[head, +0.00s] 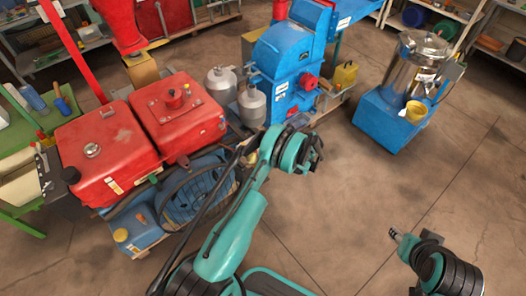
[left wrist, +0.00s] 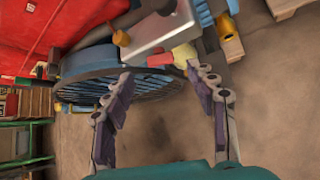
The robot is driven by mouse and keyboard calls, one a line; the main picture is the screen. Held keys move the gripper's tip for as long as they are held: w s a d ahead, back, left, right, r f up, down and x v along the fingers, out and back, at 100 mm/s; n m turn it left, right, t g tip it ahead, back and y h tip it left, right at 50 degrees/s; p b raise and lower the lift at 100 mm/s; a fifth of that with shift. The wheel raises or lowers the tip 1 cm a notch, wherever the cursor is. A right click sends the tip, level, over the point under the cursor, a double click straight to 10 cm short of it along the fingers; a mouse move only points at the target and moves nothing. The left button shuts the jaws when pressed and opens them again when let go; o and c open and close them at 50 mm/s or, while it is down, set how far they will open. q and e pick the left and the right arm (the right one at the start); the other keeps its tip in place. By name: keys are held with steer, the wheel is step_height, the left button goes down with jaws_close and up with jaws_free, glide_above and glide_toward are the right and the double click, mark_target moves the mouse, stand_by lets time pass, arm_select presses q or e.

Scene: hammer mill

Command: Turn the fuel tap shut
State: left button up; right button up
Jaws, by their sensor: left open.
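My left gripper (left wrist: 160,71) is open and empty in the left wrist view. Its fingertips are just short of a grey metal box on the engine. A small red piece (left wrist: 160,59), which may be the fuel tap's lever, shows under the box's edge, between the fingertips. A pale yellow rounded part (left wrist: 184,54) sits beside it, by the right fingertip. In the head view my teal left arm covers much of this spot, and I cannot make out the tap there. My right gripper (head: 397,235) is small at the lower right, away from the machine; its jaws are unclear.
The engine's round fan guard (head: 196,190) is left of my left arm, beside red tanks (head: 105,150). Grey canisters (head: 252,105) and the blue mill (head: 285,60) stand behind. A metal drum (head: 420,65) on a blue base stands back right. The right floor is clear.

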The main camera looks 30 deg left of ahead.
arm_select(q)
steer(key=b+x, duration=0.1)
steer(key=x, duration=0.4)
steer(key=shift+a+f+b, duration=0.25)
steer(key=shift+b, duration=0.15)
steer(key=c, duration=1.2)
steer(key=shift+o, duration=0.2)
steer(key=n+t+h, duration=0.1)
steer(key=t, duration=0.1)
steer(key=n+t, duration=0.1)
steer(key=shift+s+a+r+t+h, duration=0.1)
steer(key=shift+s+r+t+h, duration=0.05)
steer(key=shift+s+t+h, duration=0.25)
steer(key=o, duration=1.2)
steer(key=shift+c, duration=0.2)
